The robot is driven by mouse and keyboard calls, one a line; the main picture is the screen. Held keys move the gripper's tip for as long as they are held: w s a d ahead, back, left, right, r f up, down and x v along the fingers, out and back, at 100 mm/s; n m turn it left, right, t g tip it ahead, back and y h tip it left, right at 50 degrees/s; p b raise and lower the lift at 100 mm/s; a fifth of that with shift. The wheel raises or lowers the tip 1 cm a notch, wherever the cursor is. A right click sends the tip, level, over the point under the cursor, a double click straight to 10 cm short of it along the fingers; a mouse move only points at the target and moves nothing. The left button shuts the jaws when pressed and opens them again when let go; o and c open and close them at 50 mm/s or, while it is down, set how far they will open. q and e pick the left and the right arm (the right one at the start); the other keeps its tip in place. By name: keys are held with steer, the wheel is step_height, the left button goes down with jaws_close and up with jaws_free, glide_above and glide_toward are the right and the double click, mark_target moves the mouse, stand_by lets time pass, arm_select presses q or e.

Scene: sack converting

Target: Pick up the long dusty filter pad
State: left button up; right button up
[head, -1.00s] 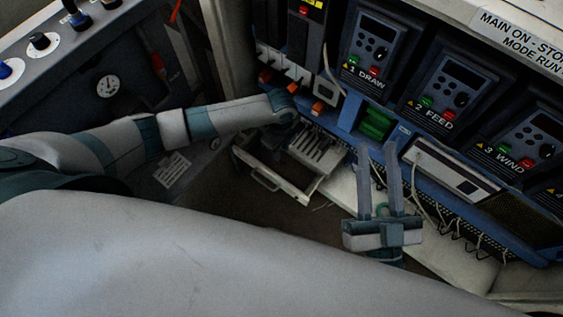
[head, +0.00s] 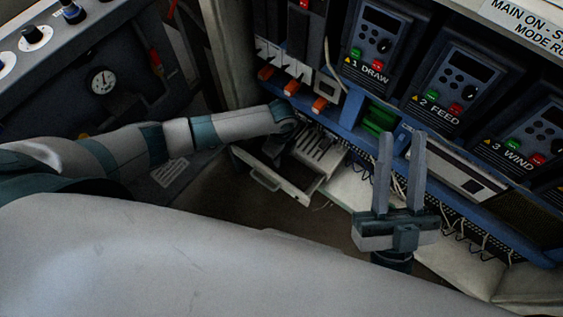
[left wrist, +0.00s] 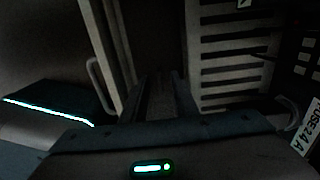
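I cannot clearly make out a long dusty filter pad in either view. A pale slotted panel (head: 322,150) lies at the open drawer (head: 265,178) below the machine front, and it shows at the right of the left wrist view (left wrist: 228,55). In the left wrist view my left gripper (left wrist: 165,85) points down into the dark gap beside the slotted panel. Shadow hides whether anything is between its fingers. My right gripper (head: 401,138) is open and empty, with fingers up, before the machine.
The blue machine front holds control boxes marked draw (head: 375,47), feed (head: 442,85) and wind (head: 520,135). Orange switches (head: 291,88) sit just above my left wrist. Thin wires (head: 465,235) hang under the rail. A gauge panel (head: 100,80) stands at the left.

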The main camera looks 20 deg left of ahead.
arm_select(q)
steer(key=shift+c, duration=0.7)
jaws_close()
steer(key=shift+r, duration=0.15)
